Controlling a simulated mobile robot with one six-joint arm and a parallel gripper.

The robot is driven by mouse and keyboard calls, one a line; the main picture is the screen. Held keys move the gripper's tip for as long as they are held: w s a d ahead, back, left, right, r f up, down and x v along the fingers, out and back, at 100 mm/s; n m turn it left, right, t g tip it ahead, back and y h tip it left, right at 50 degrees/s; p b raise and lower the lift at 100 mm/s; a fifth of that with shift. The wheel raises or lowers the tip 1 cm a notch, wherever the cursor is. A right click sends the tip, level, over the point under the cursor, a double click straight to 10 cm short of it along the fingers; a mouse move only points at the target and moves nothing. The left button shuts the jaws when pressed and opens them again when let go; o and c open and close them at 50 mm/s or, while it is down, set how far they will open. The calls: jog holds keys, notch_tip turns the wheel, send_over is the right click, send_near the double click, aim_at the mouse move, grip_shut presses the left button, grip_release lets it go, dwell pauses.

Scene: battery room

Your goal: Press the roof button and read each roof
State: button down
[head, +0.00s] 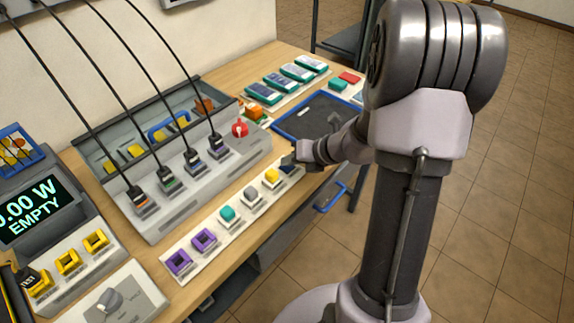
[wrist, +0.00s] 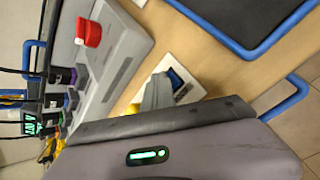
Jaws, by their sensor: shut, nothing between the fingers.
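My gripper (head: 291,159) is shut and empty in the head view, low over the right end of a white strip (head: 214,262). The strip bears two purple square frames (head: 204,238), a teal piece (head: 228,213), a grey piece (head: 250,194) and a yellow piece (head: 271,175). A dark blue piece (head: 289,168) at its right end is partly hidden by my gripper. In the wrist view the fingers (wrist: 157,92) are beside the blue piece (wrist: 176,80); I cannot tell whether they touch it. No part is clearly marked as a roof or roof button.
A grey charger (head: 190,195) with cables and a red knob (head: 240,128) stands behind the strip. A display (head: 36,208) at left reads "0.00 W EMPTY". A blue-edged dark tray (head: 310,112) and several teal packs (head: 280,82) lie farther right. Floor is clear at right.

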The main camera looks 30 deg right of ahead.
aim_at(290, 168)
jog(key=shift+r, duration=0.1)
jog(key=shift+r+p, duration=0.65)
jog(key=shift+p, duration=0.1)
notch_tip(290, 168, up, 5)
jog(key=p, duration=0.5)
jog(key=shift+r, duration=0.15)
